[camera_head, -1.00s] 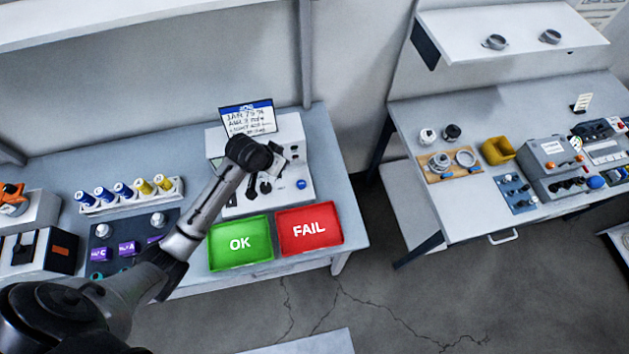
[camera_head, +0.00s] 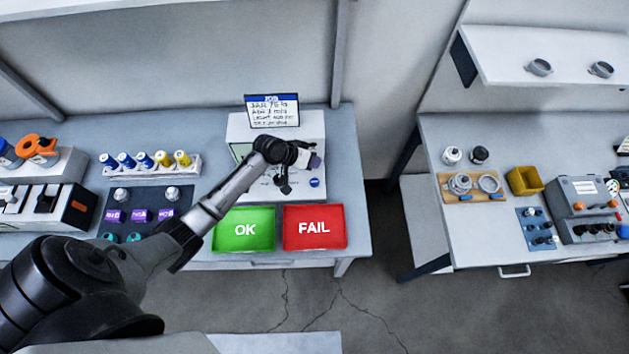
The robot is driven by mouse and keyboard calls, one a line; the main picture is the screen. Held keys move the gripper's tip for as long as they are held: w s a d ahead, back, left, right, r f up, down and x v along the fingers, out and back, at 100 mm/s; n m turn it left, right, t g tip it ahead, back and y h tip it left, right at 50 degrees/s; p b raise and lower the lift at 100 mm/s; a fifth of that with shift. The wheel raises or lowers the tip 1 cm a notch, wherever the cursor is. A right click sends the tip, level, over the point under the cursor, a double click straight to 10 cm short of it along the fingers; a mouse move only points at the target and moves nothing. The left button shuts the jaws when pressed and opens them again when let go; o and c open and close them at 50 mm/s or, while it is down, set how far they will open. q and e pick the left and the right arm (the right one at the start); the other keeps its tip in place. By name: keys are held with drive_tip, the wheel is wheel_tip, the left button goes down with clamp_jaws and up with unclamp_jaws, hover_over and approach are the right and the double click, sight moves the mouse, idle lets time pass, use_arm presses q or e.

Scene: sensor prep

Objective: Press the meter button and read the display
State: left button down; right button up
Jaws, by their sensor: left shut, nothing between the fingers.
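The white meter (camera_head: 308,126) stands at the back right of the near bench, behind the OK and FAIL trays. Its round blue button (camera_head: 314,183) shows on the front right of its base. My left arm reaches over it from the left. My left gripper (camera_head: 284,188) is shut and empty, over the meter's base and a little left of the button; I cannot tell its height. The arm hides much of the meter's face, and the display cannot be read. A card with handwritten lines (camera_head: 272,112) stands at the meter's top. My right gripper is out of view.
A green OK tray (camera_head: 262,246) and a red FAIL tray (camera_head: 331,242) lie at the bench's front edge. A rack of blue and yellow cylinders (camera_head: 126,173) stands left. A second bench (camera_head: 435,140) is at right, across a floor gap.

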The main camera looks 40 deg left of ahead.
use_arm(q)
drive_tip(key=shift+f, duration=0.1)
drive_tip(key=b, duration=0.7)
hover_over(313, 180)
wheel_tip(313, 180, down, 6)
drive_tip(key=shift+d+f, duration=0.1)
drive_tip(key=shift+f+b, duration=0.6)
drive_tip(key=shift+f, duration=0.55)
drive_tip(key=shift+f, duration=0.2)
idle(0.7)
